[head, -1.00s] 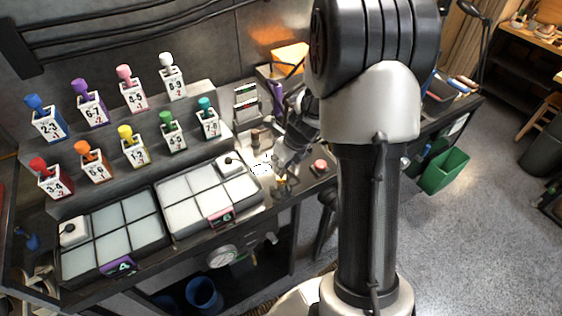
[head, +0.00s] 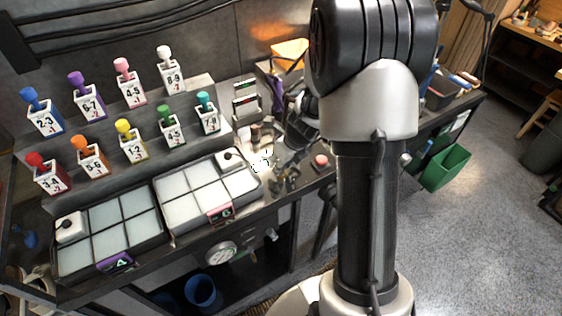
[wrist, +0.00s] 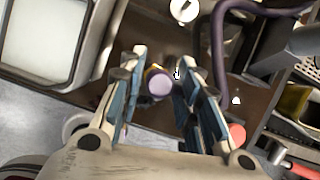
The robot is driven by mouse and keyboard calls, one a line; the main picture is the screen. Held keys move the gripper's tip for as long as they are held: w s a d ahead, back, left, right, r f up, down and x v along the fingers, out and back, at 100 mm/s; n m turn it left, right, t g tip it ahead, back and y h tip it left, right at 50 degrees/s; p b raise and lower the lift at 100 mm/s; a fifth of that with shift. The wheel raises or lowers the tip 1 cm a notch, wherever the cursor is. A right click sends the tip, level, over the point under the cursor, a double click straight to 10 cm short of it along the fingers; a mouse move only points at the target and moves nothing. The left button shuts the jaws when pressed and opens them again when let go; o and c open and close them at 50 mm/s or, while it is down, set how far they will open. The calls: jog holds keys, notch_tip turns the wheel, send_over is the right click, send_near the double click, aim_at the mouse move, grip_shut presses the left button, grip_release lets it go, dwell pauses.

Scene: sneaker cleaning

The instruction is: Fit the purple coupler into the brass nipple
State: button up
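The purple coupler (wrist: 160,85) shows as a pale purple round end between my gripper's fingers in the wrist view. A yellow-brass edge (wrist: 152,70) shows just behind it; I cannot tell whether this is the nipple or part of the coupler. My gripper (wrist: 161,62) has its blue-padded fingers drawn in close on both sides of the coupler. In the head view, my gripper (head: 287,160) is low over the right part of the bench, with small brass fittings (head: 286,181) below it. The joint between coupler and nipple is hidden.
A purple hose (wrist: 219,50) curves beside the right finger. A red button (head: 321,160) sits right of the gripper. A white-celled tray (head: 190,205) lies to the left, and numbered bottles (head: 170,127) stand on steps behind it.

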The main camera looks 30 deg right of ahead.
jog(key=shift+o, duration=1.3)
jog(key=shift+r, duration=0.1)
jog(key=v, duration=1.1)
jog(key=shift+s+r, duration=0.2)
jog(key=shift+r, duration=0.15)
